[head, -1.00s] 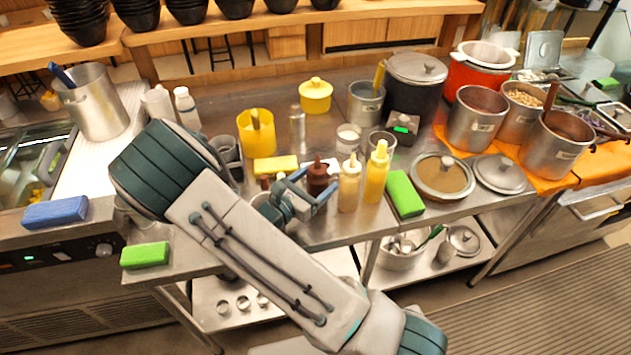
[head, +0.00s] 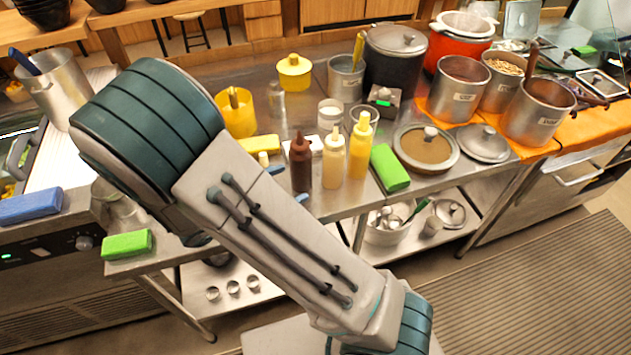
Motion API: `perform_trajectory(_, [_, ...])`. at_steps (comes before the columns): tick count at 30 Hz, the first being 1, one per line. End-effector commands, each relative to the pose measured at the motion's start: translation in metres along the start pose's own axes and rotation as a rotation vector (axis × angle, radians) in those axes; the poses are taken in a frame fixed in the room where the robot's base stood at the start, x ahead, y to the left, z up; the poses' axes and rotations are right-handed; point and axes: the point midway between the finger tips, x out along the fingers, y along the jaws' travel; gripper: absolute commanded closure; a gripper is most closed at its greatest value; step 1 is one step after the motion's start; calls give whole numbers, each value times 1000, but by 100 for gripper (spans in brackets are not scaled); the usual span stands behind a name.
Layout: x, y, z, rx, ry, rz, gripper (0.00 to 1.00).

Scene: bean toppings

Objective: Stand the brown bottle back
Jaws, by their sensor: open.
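The brown bottle (head: 300,166) stands upright on the metal counter (head: 345,203), at the left end of a row with a cream bottle (head: 333,163) and a yellow bottle (head: 359,152). My gripper (head: 288,184) is open, mostly hidden behind my arm. Only its blue fingertips show, just in front and to the left of the brown bottle's base. I see nothing held between them. Whether a fingertip touches the bottle I cannot tell.
A green sponge (head: 390,167) lies right of the bottles, and a yellow sponge (head: 260,145) lies behind to the left. A yellow container (head: 235,112) stands behind. My arm hides the counter's left part.

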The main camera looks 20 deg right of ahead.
Motion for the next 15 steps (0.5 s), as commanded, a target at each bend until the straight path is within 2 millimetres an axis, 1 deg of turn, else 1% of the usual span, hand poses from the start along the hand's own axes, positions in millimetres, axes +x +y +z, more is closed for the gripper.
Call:
perform_trajectory(1, [9,-10,11,67,59,-82,26])
perform_trajectory(3, [18,-26,22,157,138,-191,26])
perform_trajectory(6, [26,-48,35,293,248,-339,26])
perform_trajectory(10, [28,-72,50,481,380,-515,26])
perform_trajectory(15, [23,-95,70,747,545,-720,26])
